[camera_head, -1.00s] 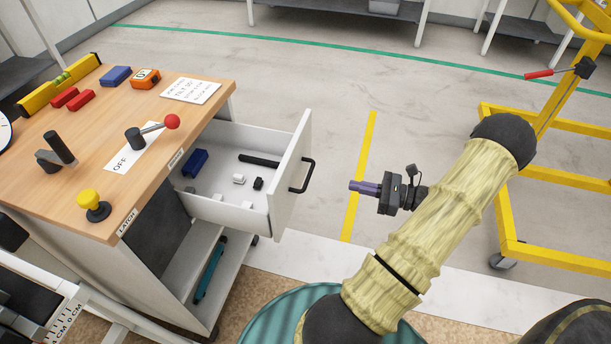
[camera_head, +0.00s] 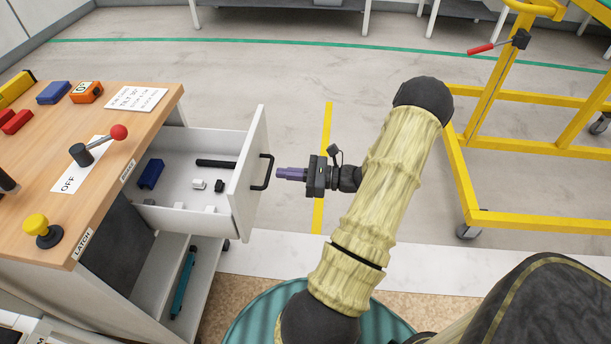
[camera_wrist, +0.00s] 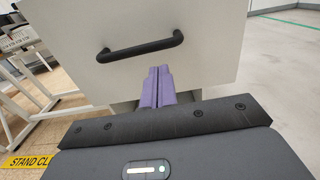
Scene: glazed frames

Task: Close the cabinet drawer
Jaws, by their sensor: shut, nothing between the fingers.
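The white drawer (camera_head: 247,190) of the cabinet (camera_head: 115,265) stands pulled out to the right, with a black bar handle (camera_head: 268,172) on its front. Inside lie a blue block, a black rod and several small pieces. My gripper (camera_head: 279,174) is shut and empty, its purple fingers pointing left at the drawer front, close to the handle. In the wrist view the drawer front (camera_wrist: 205,45) fills the upper middle. The handle (camera_wrist: 140,47) runs across it just above my shut fingertips (camera_wrist: 158,70). I cannot tell whether the fingers touch the front.
The wooden cabinet top (camera_head: 100,160) carries a red-knobbed lever (camera_head: 100,144), a yellow button (camera_head: 38,226) and coloured blocks. A yellow trolley frame (camera_head: 480,150) stands to the right. A teal round drum (camera_head: 245,325) is below my arm. The floor beyond the drawer is clear.

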